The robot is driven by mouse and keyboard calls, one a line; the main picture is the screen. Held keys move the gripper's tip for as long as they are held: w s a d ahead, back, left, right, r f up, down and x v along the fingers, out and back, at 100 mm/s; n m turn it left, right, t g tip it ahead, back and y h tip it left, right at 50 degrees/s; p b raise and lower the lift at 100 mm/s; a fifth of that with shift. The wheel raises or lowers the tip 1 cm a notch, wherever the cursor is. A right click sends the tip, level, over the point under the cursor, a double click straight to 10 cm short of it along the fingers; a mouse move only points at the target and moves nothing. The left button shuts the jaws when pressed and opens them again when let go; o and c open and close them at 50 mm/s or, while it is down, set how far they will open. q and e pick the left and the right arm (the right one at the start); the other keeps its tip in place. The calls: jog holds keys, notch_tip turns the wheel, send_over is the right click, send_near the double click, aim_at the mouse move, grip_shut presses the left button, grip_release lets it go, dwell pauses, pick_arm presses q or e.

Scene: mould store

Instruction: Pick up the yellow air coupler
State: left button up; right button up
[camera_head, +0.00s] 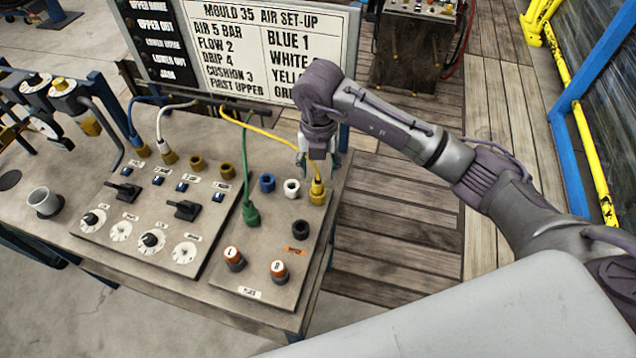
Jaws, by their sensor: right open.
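The yellow air coupler (317,191) stands upright at the right rear of the control panel, with a yellow hose running from its top to the back left. My right gripper (320,164) comes in from the right and is open just above and behind the coupler. One finger shows left of the hose and the other right of it. I cannot tell whether either finger touches the coupler. My left gripper is not in view.
A white port (291,187) and a blue port (267,182) sit left of the yellow coupler. A green coupler (251,214) with a green hose stands further left. A black port (300,229) lies in front. The sign board (271,40) rises close behind.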

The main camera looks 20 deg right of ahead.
aim_at(318, 180)
jog(key=shift+f, duration=0.55)
jog(key=shift+f+p, duration=0.4)
jog(key=shift+p, duration=0.15)
notch_tip(318, 180, down, 4)
jog(key=shift+w+r+p, duration=0.15)
jog(key=shift+r+p, duration=0.05)
jog(key=shift+p, duration=0.55)
jog(key=shift+f, duration=0.4)
jog(key=shift+c, duration=0.4)
grip_shut()
